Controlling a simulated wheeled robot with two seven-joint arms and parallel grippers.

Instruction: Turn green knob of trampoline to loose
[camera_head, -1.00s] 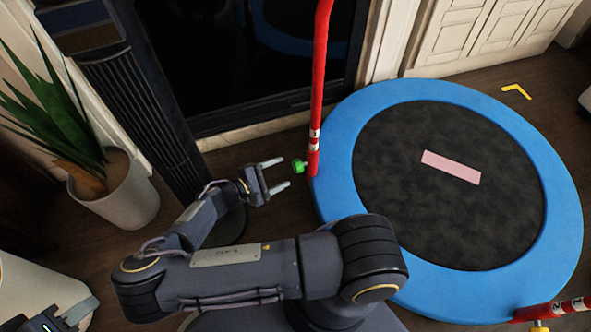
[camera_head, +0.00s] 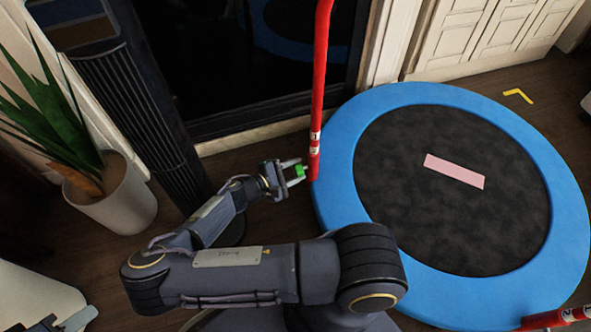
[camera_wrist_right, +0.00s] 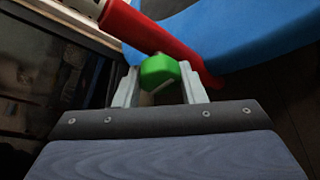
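The green knob (camera_head: 299,171) sits low on the red upright post (camera_head: 319,90) of the trampoline (camera_head: 335,150), on the trampoline's left side. My right gripper (camera_head: 296,172) is at the knob, with one finger on each side of it. In the right wrist view the knob (camera_wrist_right: 159,71) fills the gap between the two fingertips (camera_wrist_right: 160,80), and the fingers look closed against its sides. The red post passes just beyond the knob there. My left gripper (camera_head: 74,321) shows only partly at the bottom left corner, away from the trampoline; its opening cannot be made out.
A dark tower-shaped appliance (camera_head: 140,110) and a potted plant (camera_head: 120,200) stand left of my right arm. A dark glass panel (camera_head: 230,60) is behind. A pink strip (camera_head: 455,171) lies on the trampoline mat. Another red post (camera_head: 560,318) shows at the bottom right.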

